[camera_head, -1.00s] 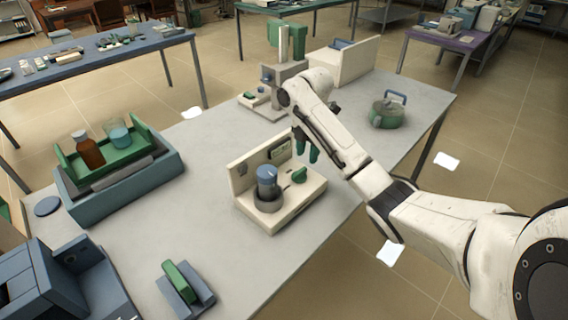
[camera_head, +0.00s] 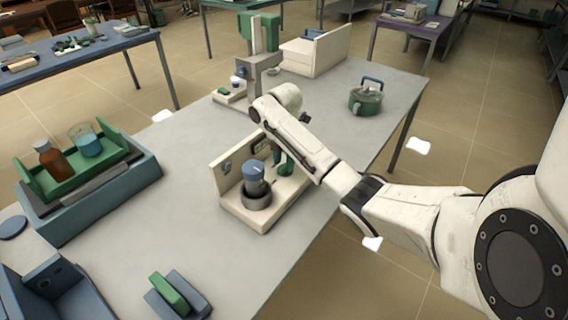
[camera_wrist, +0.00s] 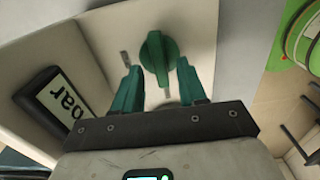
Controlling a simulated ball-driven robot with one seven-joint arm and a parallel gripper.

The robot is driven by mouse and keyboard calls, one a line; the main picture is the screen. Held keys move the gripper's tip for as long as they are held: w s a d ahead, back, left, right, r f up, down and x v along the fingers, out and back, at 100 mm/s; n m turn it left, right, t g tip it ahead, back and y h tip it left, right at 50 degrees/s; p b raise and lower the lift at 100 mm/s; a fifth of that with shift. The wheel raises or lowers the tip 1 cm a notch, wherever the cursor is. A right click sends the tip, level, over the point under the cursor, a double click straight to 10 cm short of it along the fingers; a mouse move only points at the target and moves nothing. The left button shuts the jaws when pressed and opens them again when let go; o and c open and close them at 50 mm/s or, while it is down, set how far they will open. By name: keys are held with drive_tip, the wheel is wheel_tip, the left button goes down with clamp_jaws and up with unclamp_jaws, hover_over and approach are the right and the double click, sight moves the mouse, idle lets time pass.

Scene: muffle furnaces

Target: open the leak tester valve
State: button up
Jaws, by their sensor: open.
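The leak tester (camera_head: 283,204) is a cream L-shaped unit on the grey table. It carries a blue-capped cylinder (camera_head: 254,172) in a dark round cup. Its valve is a green knob with a raised bar handle (camera_wrist: 158,58), seen in the wrist view just beyond my fingertips. My gripper (camera_wrist: 158,72) is open, with one green finger on either side of the knob's lower end; I cannot tell whether they touch it. In the head view my gripper (camera_head: 282,160) is over the tester's right part and hides most of the knob.
A green pot with a blue handle (camera_head: 366,98) stands at the back right. A blue-grey tray unit with bottle and beaker (camera_head: 110,195) is at left. A small green block on a stand (camera_head: 172,294) is at the front. Bare tabletop lies between them.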

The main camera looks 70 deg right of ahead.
drive_tip(key=shift+f, duration=0.7)
drive_tip(key=shift+c, duration=0.3)
clamp_jaws()
